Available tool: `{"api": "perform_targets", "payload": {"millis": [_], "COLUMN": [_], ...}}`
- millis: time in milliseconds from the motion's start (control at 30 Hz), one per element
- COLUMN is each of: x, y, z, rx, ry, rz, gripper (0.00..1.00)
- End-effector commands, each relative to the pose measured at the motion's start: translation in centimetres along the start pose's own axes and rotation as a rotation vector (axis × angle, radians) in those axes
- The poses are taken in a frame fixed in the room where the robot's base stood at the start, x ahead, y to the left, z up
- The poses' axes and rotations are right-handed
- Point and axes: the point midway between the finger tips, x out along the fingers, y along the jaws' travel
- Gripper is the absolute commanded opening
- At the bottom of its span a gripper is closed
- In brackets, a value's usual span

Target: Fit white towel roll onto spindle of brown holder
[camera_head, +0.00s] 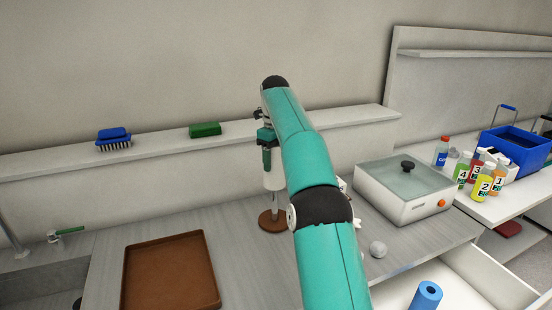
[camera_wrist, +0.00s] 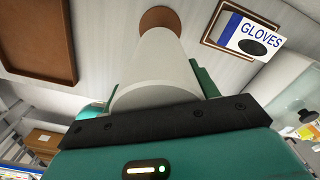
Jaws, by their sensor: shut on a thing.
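My gripper (camera_head: 268,158) is above the counter and points down, shut on the upper part of the white towel roll (camera_head: 273,181). In the wrist view the white roll (camera_wrist: 160,62) lies between the fingers of my gripper (camera_wrist: 155,95) and stretches away from them. The brown holder's round base (camera_head: 271,221) stands on the counter below the roll. In the wrist view the base (camera_wrist: 158,17) shows just past the roll's far end, partly covered by it. The roll looks upright and lined up over the base. I cannot tell whether the spindle is inside the roll.
A brown tray (camera_head: 170,272) lies to the left. A white cooker with a glass lid (camera_head: 405,185) stands to the right, with numbered bottles (camera_head: 483,188) beyond. A gloves box (camera_wrist: 245,36) lies near the holder. A blue roll (camera_head: 426,294) is in an open drawer.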

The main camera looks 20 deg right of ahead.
Motion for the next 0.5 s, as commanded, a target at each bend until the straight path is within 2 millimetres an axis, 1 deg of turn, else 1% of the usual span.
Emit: {"api": "perform_targets", "payload": {"millis": [500], "x": [1.02], "y": [-0.01], "z": [-0.11], "rx": [-0.001], "ry": [0.001], "rz": [0.000], "gripper": [0.26]}}
